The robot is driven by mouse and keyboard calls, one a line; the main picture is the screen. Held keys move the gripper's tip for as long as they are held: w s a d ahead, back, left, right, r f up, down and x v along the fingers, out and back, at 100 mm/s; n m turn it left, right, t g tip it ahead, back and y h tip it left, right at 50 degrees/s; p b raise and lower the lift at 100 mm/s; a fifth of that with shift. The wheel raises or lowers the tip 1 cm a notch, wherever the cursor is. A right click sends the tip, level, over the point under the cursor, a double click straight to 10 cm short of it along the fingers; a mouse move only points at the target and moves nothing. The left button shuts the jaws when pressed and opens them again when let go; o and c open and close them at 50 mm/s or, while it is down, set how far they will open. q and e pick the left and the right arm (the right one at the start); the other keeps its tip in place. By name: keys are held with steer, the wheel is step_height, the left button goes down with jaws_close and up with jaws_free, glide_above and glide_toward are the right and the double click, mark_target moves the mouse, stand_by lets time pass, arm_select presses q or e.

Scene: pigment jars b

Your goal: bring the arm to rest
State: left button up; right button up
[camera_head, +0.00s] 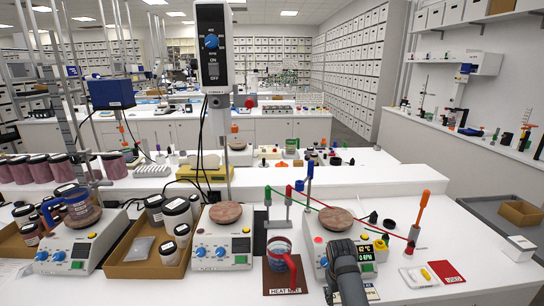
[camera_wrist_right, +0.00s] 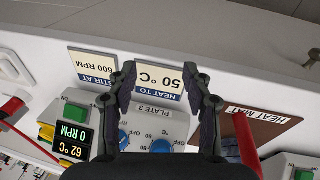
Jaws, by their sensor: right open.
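My right arm comes up from the bottom of the head view, and its dark grey gripper (camera_head: 346,268) is in front of the right-hand hotplate (camera_head: 320,225), hiding part of the plate's front. In the right wrist view the two fingers of the gripper (camera_wrist_right: 160,78) are spread apart with nothing between them. Behind them are the front panel of plate 3 (camera_wrist_right: 165,122) and a card reading "HEAT TO 50 °C" (camera_wrist_right: 160,76). My left gripper does not show in either view.
A red-handled beaker (camera_head: 279,252) stands on the brown heat mat (camera_head: 272,287), close left of the gripper. A white tray (camera_head: 418,276) lies to the right. The white counter is bare farther right (camera_head: 470,245).

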steer(key=s+d+f+m+t, duration=0.1)
steer(key=s+d+f, duration=0.1)
steer(key=s, duration=0.5)
steer(key=s+d+f, duration=0.2)
steer(key=s+f, duration=0.1)
steer(key=s, duration=0.4)
steer(key=s+a+r+t, duration=0.15)
steer(key=s+r, duration=0.25)
steer(key=s, duration=0.9)
step_height(320, 180, down, 27)
steer(key=s+d+g+y, duration=0.1)
steer(key=s+d+g, duration=0.1)
steer(key=s+d, duration=0.1)
steer(key=s+f, duration=1.5)
steer(key=s, duration=0.3)
steer(key=shift+d+f+g, duration=0.25)
steer(key=shift+d+g, duration=0.15)
steer(key=shift+g, duration=0.05)
